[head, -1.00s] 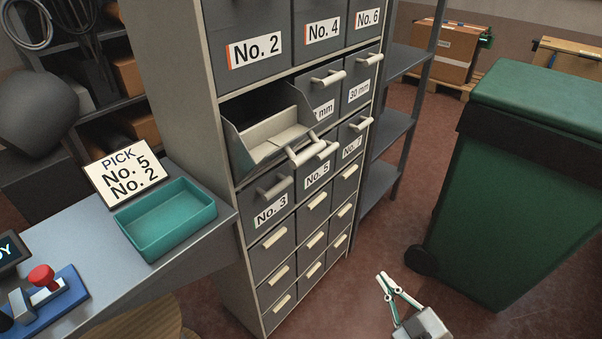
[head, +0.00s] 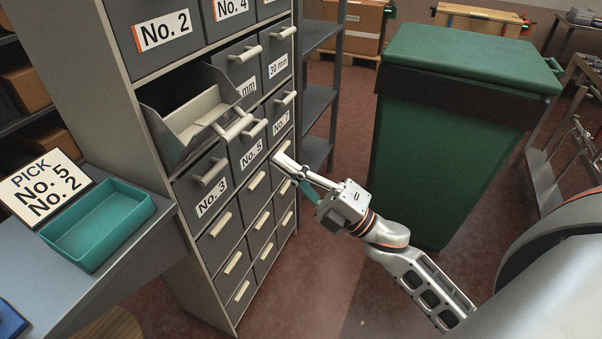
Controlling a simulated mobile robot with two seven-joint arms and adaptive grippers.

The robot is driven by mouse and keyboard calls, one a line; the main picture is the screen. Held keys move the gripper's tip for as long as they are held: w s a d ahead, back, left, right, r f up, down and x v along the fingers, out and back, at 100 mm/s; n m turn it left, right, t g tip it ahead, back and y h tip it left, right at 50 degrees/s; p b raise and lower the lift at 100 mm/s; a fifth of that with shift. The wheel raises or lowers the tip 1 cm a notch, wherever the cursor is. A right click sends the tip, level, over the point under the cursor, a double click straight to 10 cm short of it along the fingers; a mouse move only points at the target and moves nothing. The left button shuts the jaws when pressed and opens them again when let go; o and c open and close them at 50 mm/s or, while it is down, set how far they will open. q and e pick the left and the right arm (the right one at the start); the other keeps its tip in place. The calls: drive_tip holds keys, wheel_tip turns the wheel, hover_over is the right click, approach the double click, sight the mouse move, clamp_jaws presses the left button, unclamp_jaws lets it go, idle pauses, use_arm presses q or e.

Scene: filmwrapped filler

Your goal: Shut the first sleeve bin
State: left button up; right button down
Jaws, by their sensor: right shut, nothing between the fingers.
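The grey drawer cabinet (head: 128,110) has one bin pulled out, the open bin (head: 180,125) at the left of the row with the mm labels. Its front is tilted toward me, it looks empty, and its label is hidden. Its pale handle (head: 238,127) sticks out at the front, close to the No. 5 bin's handle. My right gripper (head: 279,160) is shut and empty. It is to the right of and below the open bin, in front of the cabinet's lower right drawers; I cannot tell whether it touches them. My left gripper is not in view.
Shut bins No. 3 (head: 208,192) and No. 5 (head: 250,150) sit below the open bin. A teal tray (head: 98,222) and a PICK sign (head: 45,186) stand on the bench at left. A green wheeled bin (head: 425,150) stands at right. Floor in front is clear.

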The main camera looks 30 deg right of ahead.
drive_tip(key=p+x, duration=0.1)
drive_tip(key=x, duration=0.5)
drive_tip(key=shift+r, duration=0.1)
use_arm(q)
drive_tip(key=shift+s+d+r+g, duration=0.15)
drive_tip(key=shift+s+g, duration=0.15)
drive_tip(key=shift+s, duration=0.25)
use_arm(e)
drive_tip(key=shift+w+a+r, duration=0.2)
drive_tip(key=shift+w+a, duration=0.2)
drive_tip(key=shift+w, duration=0.15)
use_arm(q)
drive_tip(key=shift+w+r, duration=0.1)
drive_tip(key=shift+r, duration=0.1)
use_arm(e)
drive_tip(key=shift+r, duration=0.1)
